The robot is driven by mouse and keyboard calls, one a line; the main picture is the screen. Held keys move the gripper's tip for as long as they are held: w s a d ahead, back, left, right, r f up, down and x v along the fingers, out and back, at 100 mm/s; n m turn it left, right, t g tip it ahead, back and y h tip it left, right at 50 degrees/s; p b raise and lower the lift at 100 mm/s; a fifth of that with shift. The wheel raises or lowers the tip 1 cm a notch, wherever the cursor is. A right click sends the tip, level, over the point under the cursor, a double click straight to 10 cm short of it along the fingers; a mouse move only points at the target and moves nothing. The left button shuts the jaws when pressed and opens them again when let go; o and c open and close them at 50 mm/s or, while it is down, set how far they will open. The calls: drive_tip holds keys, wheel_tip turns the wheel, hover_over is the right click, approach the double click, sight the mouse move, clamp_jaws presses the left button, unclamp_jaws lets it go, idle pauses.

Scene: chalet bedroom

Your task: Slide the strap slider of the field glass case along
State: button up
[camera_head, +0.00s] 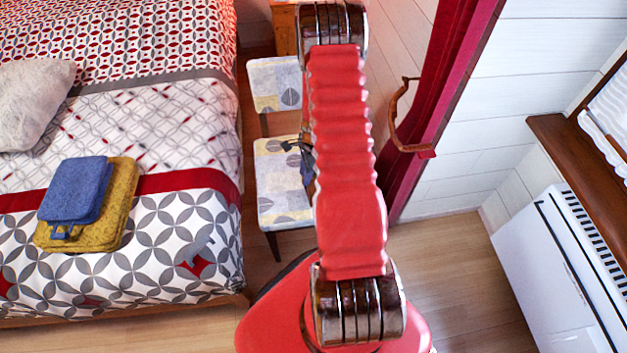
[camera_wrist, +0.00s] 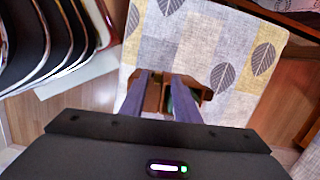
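A brown field glass case (camera_wrist: 153,92) stands on the patterned seat of a chair (camera_wrist: 225,50), in the middle of the wrist view. My gripper (camera_wrist: 158,77) reaches over it from the near side. Its two grey fingers stand apart, with brown parts of the case showing between and beside them. I cannot tell whether either finger touches the case. The strap and its slider cannot be made out. In the head view my gripper (camera_head: 298,147) shows small and dark at the chair, and my red arm covers most of the case.
The chair (camera_head: 278,205) stands between the bed (camera_head: 150,240) and a red curtain (camera_head: 430,110). Folded blue and yellow towels (camera_head: 75,190) lie on the bed. A white heater (camera_head: 560,270) is at the right. Bare wooden floor (camera_head: 450,255) lies between the chair and the heater.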

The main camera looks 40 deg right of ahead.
drive_tip(key=shift+s+d+r, duration=0.15)
drive_tip(key=shift+r, duration=1.05)
drive_tip(key=shift+s+d+r, duration=0.15)
drive_tip(key=shift+r, duration=1)
